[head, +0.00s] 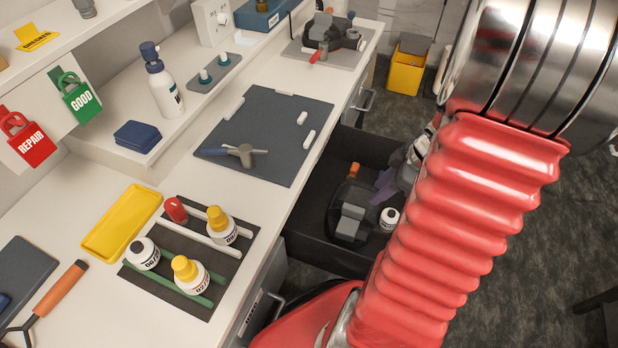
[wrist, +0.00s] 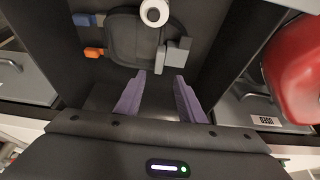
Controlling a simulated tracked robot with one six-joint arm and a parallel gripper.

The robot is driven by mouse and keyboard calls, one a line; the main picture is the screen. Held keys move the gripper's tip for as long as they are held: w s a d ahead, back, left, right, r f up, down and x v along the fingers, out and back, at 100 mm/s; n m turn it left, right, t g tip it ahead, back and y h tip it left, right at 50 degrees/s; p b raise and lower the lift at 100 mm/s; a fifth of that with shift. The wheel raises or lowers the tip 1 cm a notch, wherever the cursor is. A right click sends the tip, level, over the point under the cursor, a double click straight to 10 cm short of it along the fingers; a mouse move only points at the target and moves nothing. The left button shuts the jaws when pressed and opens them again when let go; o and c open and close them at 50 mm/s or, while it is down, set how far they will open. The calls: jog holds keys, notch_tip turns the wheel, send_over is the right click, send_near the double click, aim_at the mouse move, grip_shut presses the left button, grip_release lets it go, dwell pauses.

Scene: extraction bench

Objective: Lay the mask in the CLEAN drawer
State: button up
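A dark mask (head: 345,222) with grey blocks, an orange tab and a white round part lies in the open dark drawer (head: 300,222) under the bench. In the wrist view the mask (wrist: 128,38) is just beyond my fingertips. My gripper (head: 386,185) is low over the drawer, its purple fingers wide apart with nothing between them. The fingers also show in the wrist view (wrist: 163,82). A similar dark mask (head: 327,34) with a red part lies on a grey mat at the bench's far end. I cannot read the drawer's label.
A rack (head: 155,272) with several small bottles and a yellow tray (head: 122,222) stand on the near bench. A dark mat (head: 262,125) with a grey tool and white pieces lies beyond. A yellow bin (head: 405,72) stands on the floor.

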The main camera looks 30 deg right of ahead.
jog(key=w+a+r+m+h, duration=0.15)
jog(key=w+a+r, duration=0.25)
jog(key=a+r, duration=0.8)
jog(key=s+a+r+m+t, duration=0.1)
jog(key=s+a+r+m, duration=0.1)
jog(key=a, duration=0.5)
jog(key=s+a+r+m+t+h, duration=0.1)
jog(key=s+a+r+m, duration=0.1)
jog(key=a+r+m, duration=0.2)
jog(key=a+r, duration=0.3)
jog(key=a, duration=0.1)
jog(key=shift+s, duration=0.2)
jog(key=shift+r, duration=0.1)
jog(key=shift+c, duration=0.6)
